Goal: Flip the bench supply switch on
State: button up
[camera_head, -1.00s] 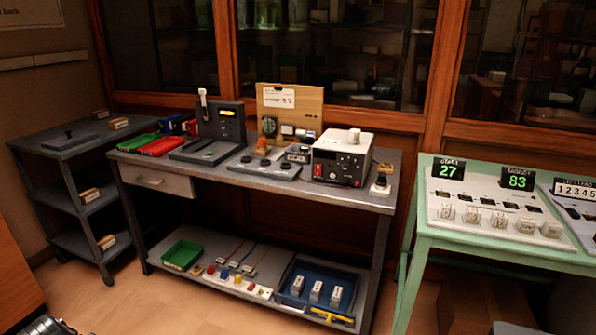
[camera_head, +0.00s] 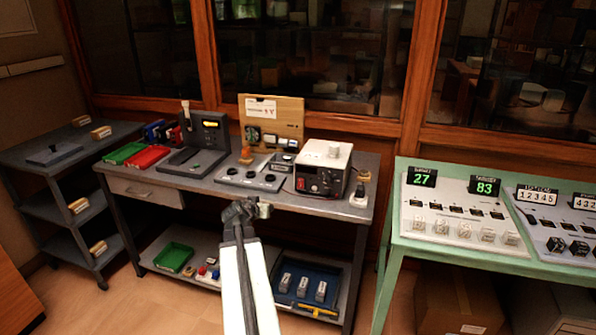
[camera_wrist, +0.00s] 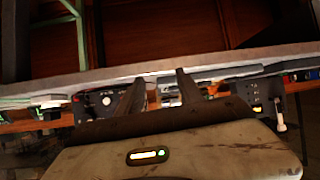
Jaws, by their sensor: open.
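The bench supply (camera_head: 322,169) is a white-topped box with a dark front panel, standing at the right part of the grey bench (camera_head: 215,185). A red switch (camera_head: 301,185) shows at the lower left of its front; I cannot tell its position. My gripper (camera_head: 252,207) is in front of the bench's front edge, left of and apart from the supply. In the upside-down wrist view my gripper (camera_wrist: 160,78) has its two fingers spread, with nothing between them. The supply's dark front (camera_wrist: 103,103) shows there, left of the fingers.
A grey control box with knobs (camera_head: 250,179) lies left of the supply, and a small device with a round knob (camera_head: 359,197) stands to its right. A lever unit (camera_head: 208,140) stands farther left. A green table with displays (camera_head: 455,250) is at the right.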

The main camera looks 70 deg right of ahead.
jog(key=m+h+p, duration=0.1)
jog(key=m+h, duration=0.1)
send_near(300, 186)
jog(key=shift+g, duration=0.4)
jog(key=b+x, duration=0.3)
jog(key=x, duration=0.4)
jog(key=shift+w+d, duration=0.2)
jog(key=shift+d, duration=0.15)
jog(key=shift+r, duration=0.1)
jog(key=shift+a, duration=0.1)
grip_shut()
